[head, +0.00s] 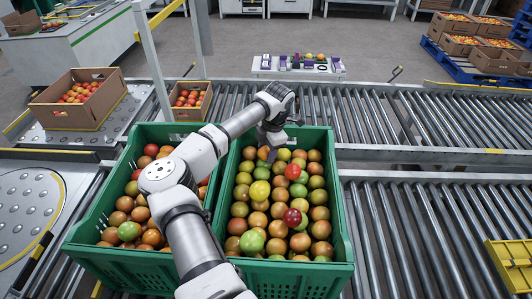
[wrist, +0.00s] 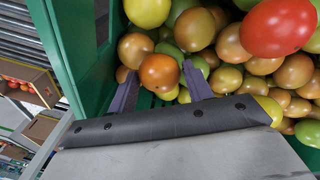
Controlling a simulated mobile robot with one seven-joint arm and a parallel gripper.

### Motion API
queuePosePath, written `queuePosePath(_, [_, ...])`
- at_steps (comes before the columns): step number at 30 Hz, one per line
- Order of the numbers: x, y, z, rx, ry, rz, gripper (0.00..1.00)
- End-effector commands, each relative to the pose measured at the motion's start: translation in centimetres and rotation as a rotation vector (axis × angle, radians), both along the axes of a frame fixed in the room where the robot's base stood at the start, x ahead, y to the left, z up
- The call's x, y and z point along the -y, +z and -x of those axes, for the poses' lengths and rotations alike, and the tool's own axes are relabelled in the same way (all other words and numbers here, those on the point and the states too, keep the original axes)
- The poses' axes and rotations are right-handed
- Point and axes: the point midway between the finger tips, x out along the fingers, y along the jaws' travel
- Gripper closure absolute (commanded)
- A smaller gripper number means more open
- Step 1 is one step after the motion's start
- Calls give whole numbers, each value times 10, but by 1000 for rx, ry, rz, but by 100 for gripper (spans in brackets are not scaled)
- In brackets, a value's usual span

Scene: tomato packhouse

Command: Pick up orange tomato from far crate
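Two green crates full of mixed tomatoes stand side by side in the head view, the left crate (head: 135,265) and the right crate (head: 340,235). My gripper (head: 268,153) points down into the far left corner of the right crate. In the wrist view my gripper (wrist: 159,76) has its two purple fingers apart. An orange tomato (wrist: 160,72) sits between the fingertips, close to both; I cannot tell whether they touch it. My arm hides this tomato in the head view. Green tomatoes and a large red tomato (wrist: 277,25) lie around it.
The green crate wall (wrist: 48,22) is close to my gripper on the left in the wrist view. Roller conveyors (head: 410,120) run beyond and to the right. Cardboard boxes (head: 100,112) stand at the left. A yellow crate (head: 510,262) is at lower right.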

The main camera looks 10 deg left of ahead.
Motion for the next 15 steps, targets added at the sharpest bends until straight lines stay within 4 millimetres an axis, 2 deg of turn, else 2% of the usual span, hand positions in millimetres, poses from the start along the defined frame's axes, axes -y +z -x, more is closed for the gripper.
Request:
queuePosePath(1, [0,0,0,0,0,0,57])
queuePosePath(3, [0,0,0,0,0,0,66])
queuePosePath(4, [0,0,0,0,0,0,67])
queuePosePath(15, [0,4,0,1,0,-1,67])
